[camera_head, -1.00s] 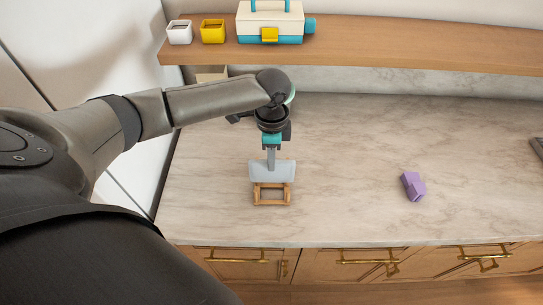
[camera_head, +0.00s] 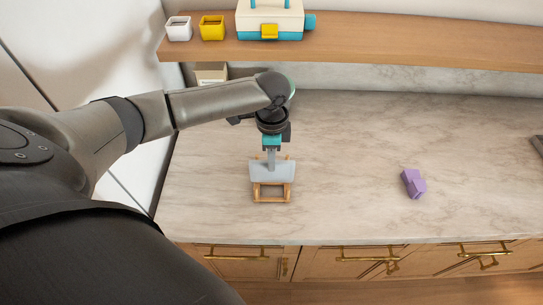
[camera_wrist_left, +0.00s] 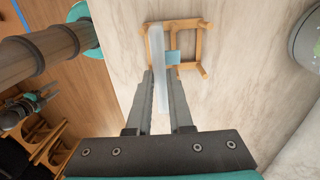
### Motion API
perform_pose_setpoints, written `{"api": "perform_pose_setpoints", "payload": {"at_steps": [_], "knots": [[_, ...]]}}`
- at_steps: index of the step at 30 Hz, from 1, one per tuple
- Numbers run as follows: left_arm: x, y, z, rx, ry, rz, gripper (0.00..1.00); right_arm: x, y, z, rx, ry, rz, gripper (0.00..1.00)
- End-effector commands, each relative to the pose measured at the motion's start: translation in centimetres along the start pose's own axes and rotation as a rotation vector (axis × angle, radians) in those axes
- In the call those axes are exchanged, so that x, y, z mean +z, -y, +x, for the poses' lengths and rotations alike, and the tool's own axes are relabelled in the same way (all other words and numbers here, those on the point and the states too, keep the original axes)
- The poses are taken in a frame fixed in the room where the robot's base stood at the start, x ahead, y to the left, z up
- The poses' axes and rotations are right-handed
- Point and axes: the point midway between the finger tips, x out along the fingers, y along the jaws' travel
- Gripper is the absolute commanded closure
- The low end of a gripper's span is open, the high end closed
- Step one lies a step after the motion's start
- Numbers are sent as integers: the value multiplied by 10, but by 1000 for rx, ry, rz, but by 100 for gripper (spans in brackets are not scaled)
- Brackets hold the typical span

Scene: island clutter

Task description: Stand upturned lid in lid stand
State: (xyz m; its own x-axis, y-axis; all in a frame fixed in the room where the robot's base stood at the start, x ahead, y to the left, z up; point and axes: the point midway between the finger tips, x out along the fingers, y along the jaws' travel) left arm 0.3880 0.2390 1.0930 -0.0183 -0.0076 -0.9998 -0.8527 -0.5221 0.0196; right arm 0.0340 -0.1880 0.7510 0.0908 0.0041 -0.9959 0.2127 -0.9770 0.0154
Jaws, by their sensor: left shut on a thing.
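The light grey-blue lid (camera_head: 272,172) is held on edge, its broad side facing the front of the counter. My left gripper (camera_head: 271,158) reaches down from above and is shut on it. In the left wrist view the lid (camera_wrist_left: 157,75) shows as a thin pale strip between the fingers, with a small blue knob-like part on its right. The wooden lid stand (camera_head: 271,200) is on the counter, directly below and around the lid in view. The stand (camera_wrist_left: 203,45) also shows in the left wrist view. I cannot tell whether the lid touches it.
A purple block-like object (camera_head: 413,184) lies to the right on the marble counter (camera_head: 350,200). A wooden shelf (camera_head: 400,47) above holds a white cup (camera_head: 179,29), a yellow cup (camera_head: 212,28) and a cream-and-teal box (camera_head: 270,20). The counter between stand and purple object is clear.

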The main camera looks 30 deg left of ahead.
Motion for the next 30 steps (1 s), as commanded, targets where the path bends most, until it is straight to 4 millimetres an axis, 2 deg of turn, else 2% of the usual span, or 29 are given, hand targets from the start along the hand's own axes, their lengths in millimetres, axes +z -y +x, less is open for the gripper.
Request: {"api": "perform_pose_setpoints", "payload": {"at_steps": [30], "knots": [[0,0,32,1,0,0,100,1,0,14,0,0,0,50]]}}
